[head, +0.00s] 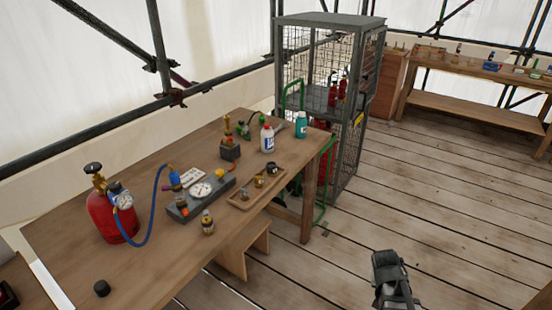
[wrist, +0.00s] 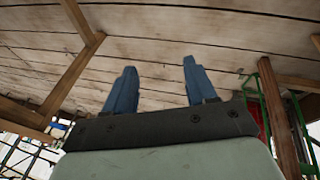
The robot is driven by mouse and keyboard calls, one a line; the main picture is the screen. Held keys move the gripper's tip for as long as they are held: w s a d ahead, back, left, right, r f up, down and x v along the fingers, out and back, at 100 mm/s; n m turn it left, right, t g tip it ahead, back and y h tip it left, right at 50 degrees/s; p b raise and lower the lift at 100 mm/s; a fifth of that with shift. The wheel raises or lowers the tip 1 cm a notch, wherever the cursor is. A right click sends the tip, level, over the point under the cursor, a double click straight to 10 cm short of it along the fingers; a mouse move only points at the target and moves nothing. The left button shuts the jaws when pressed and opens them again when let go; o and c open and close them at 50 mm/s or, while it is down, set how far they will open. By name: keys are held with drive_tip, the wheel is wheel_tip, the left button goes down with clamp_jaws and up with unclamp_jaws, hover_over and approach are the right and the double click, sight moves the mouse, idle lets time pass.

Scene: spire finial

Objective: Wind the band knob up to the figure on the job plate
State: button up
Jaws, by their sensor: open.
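A grey block (head: 213,203) on the wooden bench carries a round white dial gauge (head: 201,190) and small fittings, including an orange-topped part (head: 182,209) at its left end. I cannot tell which part is the band knob. A small white plate (head: 193,175) with dark marks lies behind the gauge, perhaps the job plate; its figure is too small to read. My gripper (wrist: 158,72) is open and empty in the wrist view, its two blue fingers apart against floorboards. In the head view my arm's end shows low at right, over the floor, well clear of the bench.
A red cylinder (head: 112,215) with a gauge and blue hose (head: 152,218) stands left of the block. A mesh cage (head: 345,150) stands behind. The floor at right is clear.

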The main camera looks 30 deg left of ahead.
drive_tip(key=s+a+r+n+t+y, duration=0.15)
drive_tip(key=a+r, duration=0.35)
drive_tip(key=a, duration=0.5)
drive_tip(key=a+r+t+h, duration=0.1)
drive_tip(key=a+r+t, duration=0.25)
drive_tip(key=a, duration=0.65)
drive_tip(key=s+a+r+n+t+y, duration=0.1)
drive_tip(key=s+a+r+t+y, duration=0.1)
drive_tip(key=s+a+r, duration=0.5)
drive_tip(key=s+a+r+n+t+y, duration=0.1)
drive_tip(key=s+a+r+y, duration=0.1)
drive_tip(key=a, duration=0.8)
drive_tip(key=n+t+y, duration=0.1)
drive_tip(key=n+y, duration=0.3)
drive_tip(key=y, duration=0.7)
approach(113, 189)
drive_tip(key=shift+m, duration=0.25)
drive_tip(key=x, duration=1.1)
drive_tip(key=shift+w+a, duration=0.2)
